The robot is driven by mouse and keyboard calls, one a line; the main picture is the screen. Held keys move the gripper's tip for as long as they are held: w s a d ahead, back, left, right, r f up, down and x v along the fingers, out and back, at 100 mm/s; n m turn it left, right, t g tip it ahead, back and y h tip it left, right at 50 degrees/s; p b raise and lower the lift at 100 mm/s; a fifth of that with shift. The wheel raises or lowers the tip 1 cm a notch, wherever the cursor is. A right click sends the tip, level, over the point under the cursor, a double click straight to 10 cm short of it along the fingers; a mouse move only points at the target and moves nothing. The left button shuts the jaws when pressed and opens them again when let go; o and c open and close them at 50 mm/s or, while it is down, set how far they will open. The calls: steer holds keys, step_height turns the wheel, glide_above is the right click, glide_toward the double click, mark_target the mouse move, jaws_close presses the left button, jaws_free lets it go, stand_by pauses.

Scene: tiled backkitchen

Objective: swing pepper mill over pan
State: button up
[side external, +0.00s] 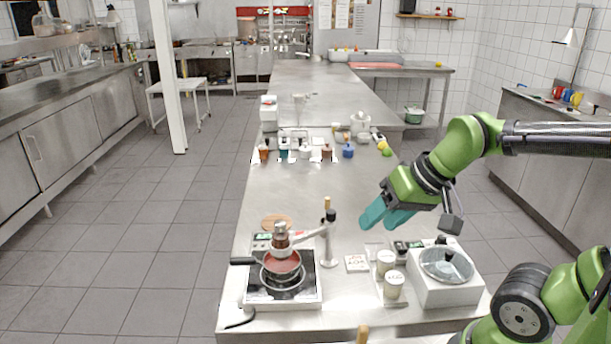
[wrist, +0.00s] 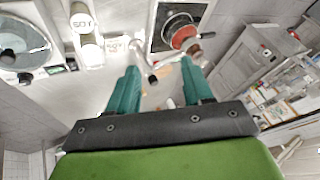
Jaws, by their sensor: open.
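The pan (side external: 283,264), with reddish contents and a dark handle pointing left, sits on the hot plate; it also shows in the wrist view (wrist: 181,36). The pepper mill (side external: 280,240), brown and silver, is upright on a pale swing arm (side external: 308,237) from a metal post (side external: 329,245). In the side view it overlaps the pan's far part; in the wrist view the mill (wrist: 194,46) appears at the pan's edge. Its exact position over the pan is unclear. My gripper (side external: 375,217) is open and empty, above and right of the post; its teal fingers (wrist: 158,70) are apart.
The hot plate (side external: 306,289) stands at the counter's front left. Right of the post are a small white box (side external: 357,263), two pale jars (side external: 394,286) and a white machine with a round lid (side external: 460,289). Bottles and jars (side external: 304,151) line the counter behind. Mid-counter is clear.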

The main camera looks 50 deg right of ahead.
steer(key=shift+s+a+r+n+t+y, duration=0.25)
steer(key=shift+a+r+n, duration=0.1)
steer(key=shift+a+r, duration=0.25)
steer(key=shift+s+a+r+n+t+y, duration=0.15)
steer(key=shift+s+a+r+n+t, duration=0.2)
steer(key=shift+a, duration=0.35)
steer(key=shift+w, duration=0.15)
stand_by(0.3)
